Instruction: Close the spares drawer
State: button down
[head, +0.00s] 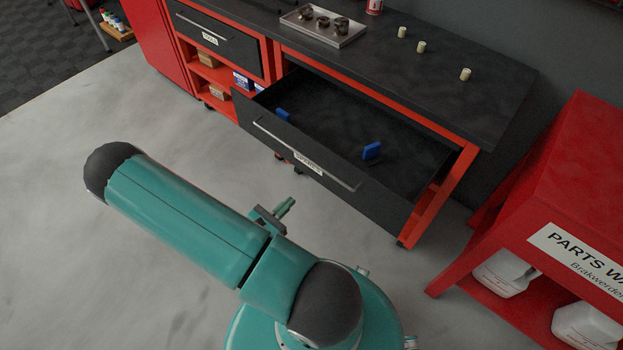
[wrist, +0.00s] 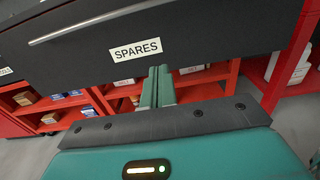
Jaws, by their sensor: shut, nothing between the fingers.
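The spares drawer (head: 340,196) is pulled well out of the red-framed bench in the head view. It has a dark front, a long bar handle (head: 290,150) and a white SPARES label (head: 308,163). Two small blue items (head: 372,151) are inside it. In the wrist view the drawer front (wrist: 215,32) fills the top, with its label (wrist: 138,49) and part of the handle. My gripper (wrist: 158,72) is shut and empty, its fingertips just below the label. In the head view my gripper (head: 288,205) shows beside my arm, in front of the drawer. Whether it touches the drawer front I cannot tell.
Above is the dark worktop (head: 480,98) with a metal tray (head: 325,28) of parts and small cylinders. A tools drawer (head: 212,40) is shut at left, over red shelves (head: 212,78) with boxes. A red parts washer (head: 560,190) stands at right. Open floor lies at left.

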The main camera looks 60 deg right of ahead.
jog(key=d, duration=0.4)
jog(key=s+d, duration=0.1)
jog(key=d, duration=0.3)
jog(key=s+d, duration=0.1)
jog(key=d, duration=0.4)
jog(key=shift+s, duration=0.15)
jog(key=shift+d, duration=0.1)
jog(key=s+d, duration=0.1)
jog(key=d, duration=0.7)
jog(key=s+d, duration=0.1)
jog(key=d, duration=0.7)
jog(key=s+d, duration=0.2)
jog(key=d, duration=0.7)
jog(key=shift+s+d, duration=0.15)
jog(key=shift+d, duration=0.4)
jog(key=shift+d+r, duration=0.15)
jog(key=shift+r, duration=0.05)
jog(key=shift+s+d, duration=0.1)
